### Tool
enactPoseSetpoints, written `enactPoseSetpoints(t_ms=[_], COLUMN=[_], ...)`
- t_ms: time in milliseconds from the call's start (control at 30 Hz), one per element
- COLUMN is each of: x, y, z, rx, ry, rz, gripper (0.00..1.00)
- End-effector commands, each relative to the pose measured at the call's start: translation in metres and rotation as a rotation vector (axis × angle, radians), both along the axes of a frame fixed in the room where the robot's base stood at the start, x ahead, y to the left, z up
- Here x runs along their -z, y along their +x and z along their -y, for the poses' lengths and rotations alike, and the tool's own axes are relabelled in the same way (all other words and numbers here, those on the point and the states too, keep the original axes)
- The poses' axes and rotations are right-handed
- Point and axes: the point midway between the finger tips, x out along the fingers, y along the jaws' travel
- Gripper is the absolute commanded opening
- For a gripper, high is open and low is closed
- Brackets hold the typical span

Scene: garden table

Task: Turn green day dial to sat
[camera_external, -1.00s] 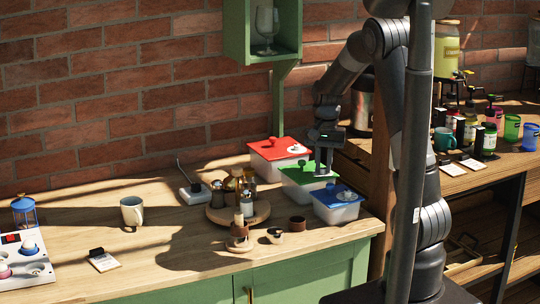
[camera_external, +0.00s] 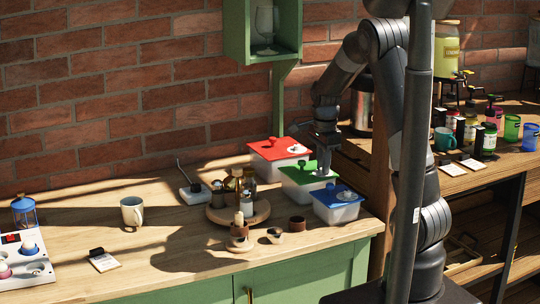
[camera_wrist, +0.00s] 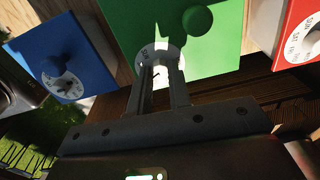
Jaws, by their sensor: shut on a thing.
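The green lid (camera_external: 298,180) covers a clear box in the middle of a row of three. It has a round green knob (camera_wrist: 197,20) and a white day dial (camera_wrist: 146,52) near its edge; the dial also shows in the external view (camera_external: 325,174). My gripper (camera_external: 323,168) points down at this dial. In the wrist view, its two fingers (camera_wrist: 163,70) are closed on the dial's middle grip, which they mostly hide. A few dark letters show on the dial's rim, but I cannot tell which day is set.
A red-lidded box (camera_external: 281,149) and a blue-lidded box (camera_external: 338,195), each with its own white dial, stand close on either side. A round wooden tray (camera_external: 262,214) with bottles stands left of the boxes. A mug (camera_external: 131,211) is farther left.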

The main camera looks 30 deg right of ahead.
Motion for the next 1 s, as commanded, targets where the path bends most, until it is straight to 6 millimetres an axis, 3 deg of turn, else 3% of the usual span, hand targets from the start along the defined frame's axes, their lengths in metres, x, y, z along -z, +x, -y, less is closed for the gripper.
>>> enactPoseSetpoints(t_ms=[600, 1000], x=[0.0003, 0.0003], y=[0.0001, 0.0002], z=[-0.0008, -0.001], rx=[0.566, 0.792], ry=[-0.002, 0.0], rz=[-0.001, -0.001], gripper=[0.0, 0.0])
